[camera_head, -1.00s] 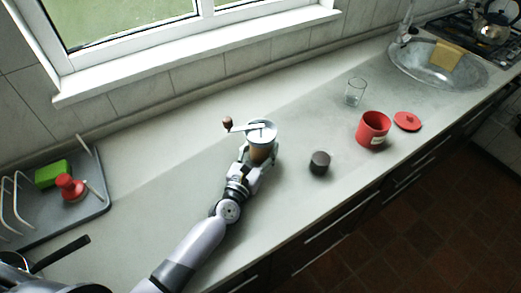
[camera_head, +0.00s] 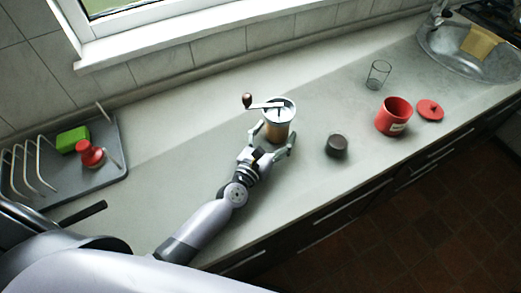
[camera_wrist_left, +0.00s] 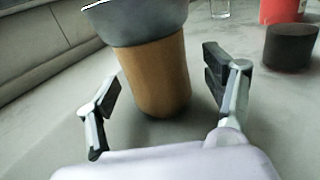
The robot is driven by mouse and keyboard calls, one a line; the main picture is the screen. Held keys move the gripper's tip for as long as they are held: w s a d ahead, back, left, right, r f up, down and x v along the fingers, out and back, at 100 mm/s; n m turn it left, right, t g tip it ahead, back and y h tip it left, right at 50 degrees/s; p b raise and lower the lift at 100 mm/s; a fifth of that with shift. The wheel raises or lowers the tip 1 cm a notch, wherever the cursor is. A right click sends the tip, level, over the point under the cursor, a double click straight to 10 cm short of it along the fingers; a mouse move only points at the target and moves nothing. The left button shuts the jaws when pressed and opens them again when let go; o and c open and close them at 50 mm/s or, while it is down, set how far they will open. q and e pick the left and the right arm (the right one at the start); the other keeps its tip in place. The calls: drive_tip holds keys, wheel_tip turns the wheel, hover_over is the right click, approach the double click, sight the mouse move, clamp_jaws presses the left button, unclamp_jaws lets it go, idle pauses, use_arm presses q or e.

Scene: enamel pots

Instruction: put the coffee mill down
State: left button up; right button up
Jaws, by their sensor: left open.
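The coffee mill (camera_head: 277,122) stands upright on the grey counter, with a metal top, a crank with a dark brown knob and a wooden lower body. In the left wrist view its wooden body (camera_wrist_left: 155,78) fills the middle, and its top is cut off by the frame. My left gripper (camera_head: 273,143) is open, with its fingers spread on either side of the mill's body. In the left wrist view the gripper's fingers (camera_wrist_left: 160,95) show gaps to the wood on both sides. My right gripper is not in view.
A dark round jar (camera_head: 336,146) stands right of the mill. Further right are a glass (camera_head: 378,74), a red canister (camera_head: 393,117) and its red lid (camera_head: 430,110). A grey dish rack (camera_head: 110,172) is at the left. The counter (camera_head: 190,150) left of the mill is clear.

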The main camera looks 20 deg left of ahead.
use_arm(q)
drive_tip(key=s, duration=0.3)
drive_tip(key=s+a+b, duration=0.1)
drive_tip(key=s, duration=0.2)
drive_tip(key=s+a, duration=0.1)
drive_tip(key=s, duration=0.2)
drive_tip(key=shift+b, duration=0.3)
drive_tip(key=shift+s+a+r, duration=0.1)
drive_tip(key=shift+s, duration=0.15)
drive_tip(key=shift+w, duration=0.1)
